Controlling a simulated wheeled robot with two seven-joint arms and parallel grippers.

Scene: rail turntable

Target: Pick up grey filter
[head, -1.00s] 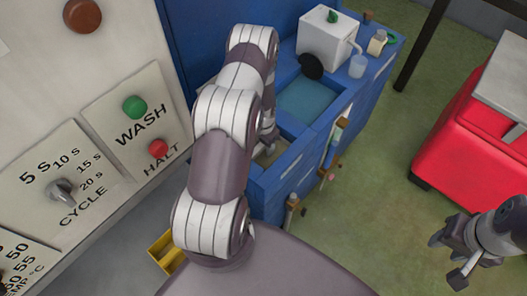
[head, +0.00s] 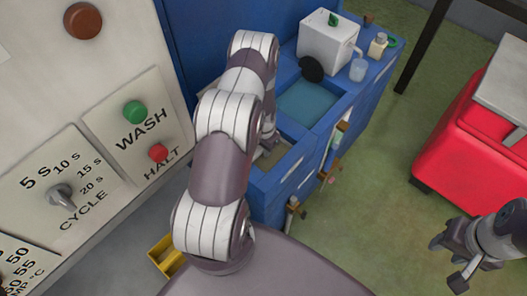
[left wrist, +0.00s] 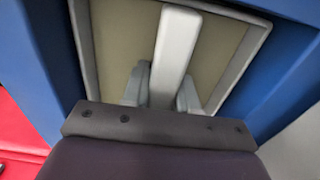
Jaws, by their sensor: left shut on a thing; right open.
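The grey filter (left wrist: 178,45) shows in the left wrist view as a light grey bar across a beige panel with a grey frame. My left gripper (left wrist: 164,90) has its two fingers on either side of this bar and is shut on it. In the head view my left gripper (head: 267,143) reaches down into the near compartment of the blue tank, and my arm hides most of it. I cannot tell whether the filter is raised. My right gripper (head: 455,262) is open and empty above the floor at the lower right.
The blue tank (head: 270,192) has a water-filled basin (head: 308,102) beyond the near compartment. A white box (head: 327,40) and a small cup (head: 358,69) stand at its far end. A control panel (head: 70,110) is at left. A red cabinet (head: 462,150) stands at right.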

